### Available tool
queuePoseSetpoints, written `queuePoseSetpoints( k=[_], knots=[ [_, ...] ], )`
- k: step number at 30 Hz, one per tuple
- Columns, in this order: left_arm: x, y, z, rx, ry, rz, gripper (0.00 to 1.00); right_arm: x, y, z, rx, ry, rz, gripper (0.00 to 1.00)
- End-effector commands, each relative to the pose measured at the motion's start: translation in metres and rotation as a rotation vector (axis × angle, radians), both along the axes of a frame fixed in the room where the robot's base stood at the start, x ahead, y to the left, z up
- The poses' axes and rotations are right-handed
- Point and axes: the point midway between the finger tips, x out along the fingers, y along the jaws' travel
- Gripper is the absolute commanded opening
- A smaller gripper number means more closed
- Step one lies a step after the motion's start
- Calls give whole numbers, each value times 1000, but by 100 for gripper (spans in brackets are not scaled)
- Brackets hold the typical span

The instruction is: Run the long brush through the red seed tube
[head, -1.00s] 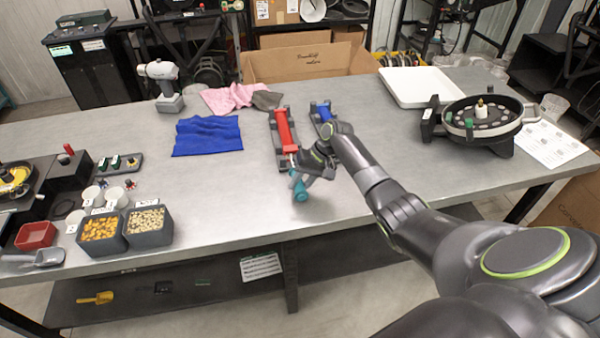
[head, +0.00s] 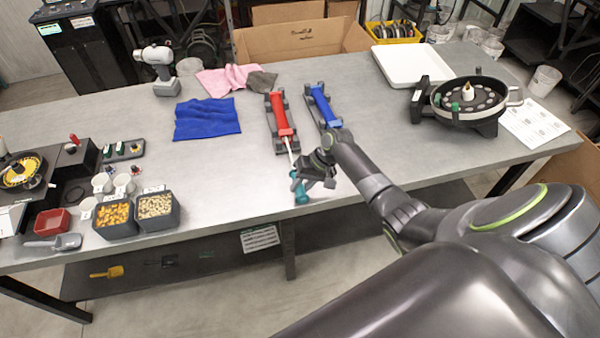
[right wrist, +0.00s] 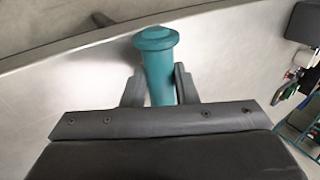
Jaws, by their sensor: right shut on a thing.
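The red seed tube (head: 279,115) lies in a dark cradle on the bench, in the middle of the head view. The long brush has a teal handle (head: 301,192) and a pale rod (head: 291,149). The rod runs from the near end of the red tube toward the handle, in line with the tube. Whether its far end is inside the tube is too small to tell. My right gripper (head: 302,180) is shut on the teal handle near the bench's front edge. In the right wrist view the handle (right wrist: 158,75) stands between the two fingers. My left gripper is out of view.
A blue tube (head: 322,106) in its own cradle lies just right of the red one. A blue cloth (head: 207,119) lies to the left. A seed meter (head: 470,100) and white tray (head: 411,64) stand at the right.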

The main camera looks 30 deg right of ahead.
Motion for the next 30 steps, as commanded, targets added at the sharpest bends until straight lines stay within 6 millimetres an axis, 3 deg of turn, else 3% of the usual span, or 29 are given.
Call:
queuePoseSetpoints(
  k=[2, 14, 23, 30],
  knots=[
    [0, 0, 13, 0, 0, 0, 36, -8, 2, 5, 1, 2, 0, 10],
    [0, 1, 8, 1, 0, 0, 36, -32, 10, 0, 0, 0, 1, 10],
    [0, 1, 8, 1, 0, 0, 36, -32, 10, 0, 0, -1, 0, 10],
    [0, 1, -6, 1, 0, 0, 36, -14, 4, -2, -2, -2, 0, 10]
  ],
)
